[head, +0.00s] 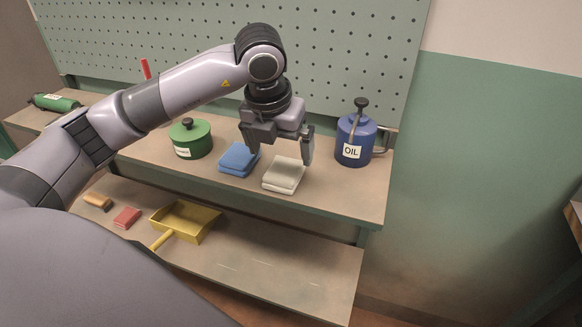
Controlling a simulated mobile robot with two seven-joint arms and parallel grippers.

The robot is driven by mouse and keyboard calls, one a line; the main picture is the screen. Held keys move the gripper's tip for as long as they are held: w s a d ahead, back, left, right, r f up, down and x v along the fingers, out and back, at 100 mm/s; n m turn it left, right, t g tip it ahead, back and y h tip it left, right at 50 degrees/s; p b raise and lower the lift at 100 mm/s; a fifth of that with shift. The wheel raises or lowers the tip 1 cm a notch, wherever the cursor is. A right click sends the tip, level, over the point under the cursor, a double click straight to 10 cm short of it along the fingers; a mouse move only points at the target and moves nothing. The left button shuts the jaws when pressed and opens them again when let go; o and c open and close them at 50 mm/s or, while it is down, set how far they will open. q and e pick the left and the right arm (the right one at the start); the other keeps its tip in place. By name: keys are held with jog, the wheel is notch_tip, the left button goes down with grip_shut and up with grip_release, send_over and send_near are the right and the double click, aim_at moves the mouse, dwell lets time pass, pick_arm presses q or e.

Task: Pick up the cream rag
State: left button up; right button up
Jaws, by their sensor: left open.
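The cream rag (283,177) lies folded on the upper shelf of the bench, near its front edge. A folded blue rag (238,159) lies just to its left. My left gripper (281,158) is open above the cream rag, its fingers pointing down. One finger is near the blue rag and the other is at the right, above the far side of the cream rag. I cannot tell whether a finger touches either rag. My right gripper is not in view.
A blue oil can (354,139) stands to the right and a green lidded pot (190,139) to the left. The lower shelf (270,268) holds a yellow dustpan (186,221), a red block (127,218) and an orange block (97,202). A green pegboard (330,50) stands behind.

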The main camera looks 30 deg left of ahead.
aim_at(284, 169)
pick_arm(q)
jog(key=shift+w+a+f, duration=0.2)
jog(key=shift+a, duration=0.1)
jog(key=p+x, duration=0.1)
jog(key=x, duration=0.4)
jog(key=shift+d+f, duration=0.1)
jog(key=shift+f, duration=0.15)
jog(key=shift+w+f+p, duration=0.1)
jog(key=shift+f+p, duration=0.2)
jog(key=shift+f, duration=0.1)
jog(key=shift+f+b, duration=0.2)
jog(key=shift+b, duration=0.2)
jog(key=c, duration=1)
jog(key=shift+r, duration=0.15)
